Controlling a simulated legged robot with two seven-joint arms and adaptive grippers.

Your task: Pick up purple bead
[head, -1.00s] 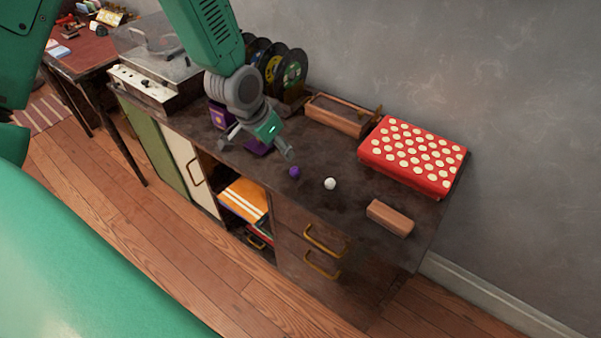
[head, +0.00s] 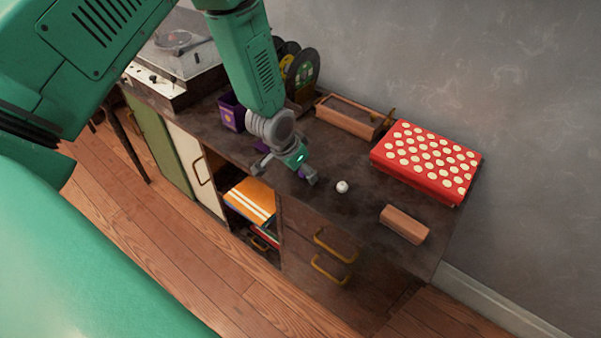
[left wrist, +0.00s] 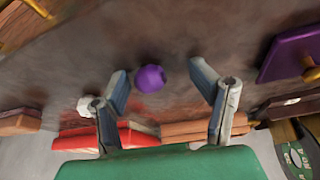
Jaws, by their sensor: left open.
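The purple bead (left wrist: 150,78) sits on the dark cabinet top, between the two fingers of my left gripper in the left wrist view. It is nearer the left finger there, with a gap to the right one. In the head view only a bit of the bead (head: 302,173) shows beside a finger. My left gripper (head: 286,174) is open, low over the cabinet top near its front edge, with nothing gripped. It also shows in the left wrist view (left wrist: 163,84). My right gripper is not in view.
A white ball (head: 342,187) lies just right of the gripper. A brown block (head: 404,225), red dotted box (head: 425,158) and wooden tray (head: 350,119) stand farther right and back. A purple box (head: 232,112) is left of the arm. The cabinet's front edge is close.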

